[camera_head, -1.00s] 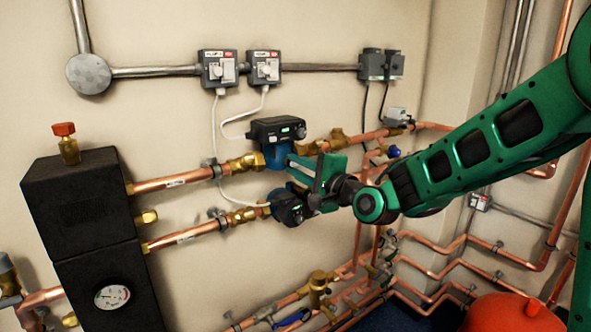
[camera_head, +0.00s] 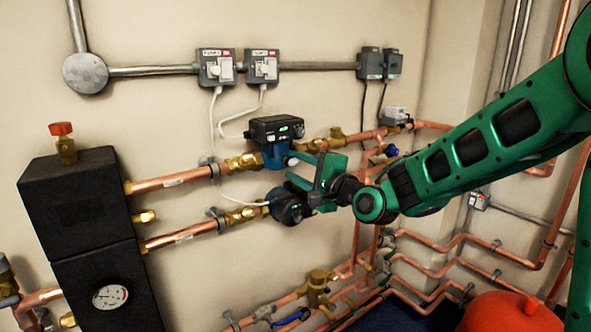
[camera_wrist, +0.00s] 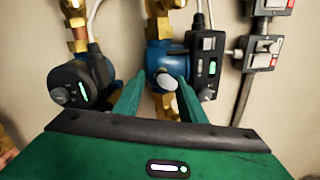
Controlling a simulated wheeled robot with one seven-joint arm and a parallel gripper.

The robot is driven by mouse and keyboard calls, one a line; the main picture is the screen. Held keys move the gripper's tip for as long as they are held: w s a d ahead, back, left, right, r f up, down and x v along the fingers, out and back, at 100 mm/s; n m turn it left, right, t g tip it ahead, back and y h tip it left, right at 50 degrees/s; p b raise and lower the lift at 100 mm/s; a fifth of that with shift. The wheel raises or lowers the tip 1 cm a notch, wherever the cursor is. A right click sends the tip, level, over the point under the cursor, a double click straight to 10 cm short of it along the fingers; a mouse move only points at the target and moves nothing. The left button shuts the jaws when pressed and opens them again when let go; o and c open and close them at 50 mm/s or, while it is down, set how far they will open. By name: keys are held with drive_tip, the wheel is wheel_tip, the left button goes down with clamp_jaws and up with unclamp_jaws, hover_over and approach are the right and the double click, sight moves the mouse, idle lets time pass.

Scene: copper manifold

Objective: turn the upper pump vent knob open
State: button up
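The upper pump (camera_head: 274,154) has a blue body and a black control box with a green light. It also shows in the middle of the wrist view (camera_wrist: 153,57). Its pale round vent knob (camera_wrist: 165,81) faces my gripper; in the head view the knob (camera_head: 292,161) is small. My gripper (camera_wrist: 160,88) is open, with its two green fingers spread on either side of the knob. The knob appears between the fingertips, nearer the right finger; I see no contact, and the depth gap is hard to tell. My gripper (camera_head: 289,169) is right of the pump in the head view.
The lower pump (camera_head: 286,206), with its own knob and green light, sits just below; it is at left in the wrist view (camera_wrist: 80,80). Copper pipes (camera_head: 170,182) run to a black insulated block (camera_head: 75,195). Wall switches (camera_head: 216,68) with white cables are above.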

drive_tip(key=v, duration=1)
drive_tip(key=shift+s+d, duration=0.25)
drive_tip(key=shift+s, duration=0.05)
drive_tip(key=s+d+f+n+g+h, duration=0.25)
drive_tip(key=s+d+f, duration=0.2)
drive_tip(key=d, duration=0.25)
drive_tip(key=s+d+f+n+g+h, duration=0.2)
drive_tip(key=s+d+f+g+h, duration=0.1)
drive_tip(key=d+f, duration=0.3)
drive_tip(key=s+d+f+n+g+h, duration=0.2)
drive_tip(key=s+d+f+n+h, duration=0.15)
drive_tip(key=d, duration=0.45)
drive_tip(key=s+d+f+g, duration=0.1)
drive_tip(key=s+d+g, duration=0.3)
drive_tip(key=s, duration=0.7)
drive_tip(key=s+d+f+g, duration=0.1)
drive_tip(key=s+d+g, duration=0.2)
drive_tip(key=s+d, duration=0.3)
drive_tip(key=s, duration=0.5)
drive_tip(key=shift+s+d+f+m+g+h, duration=0.2)
drive_tip(key=shift+s+d+m+g+h, duration=0.15)
drive_tip(key=shift+d+m+h, duration=0.05)
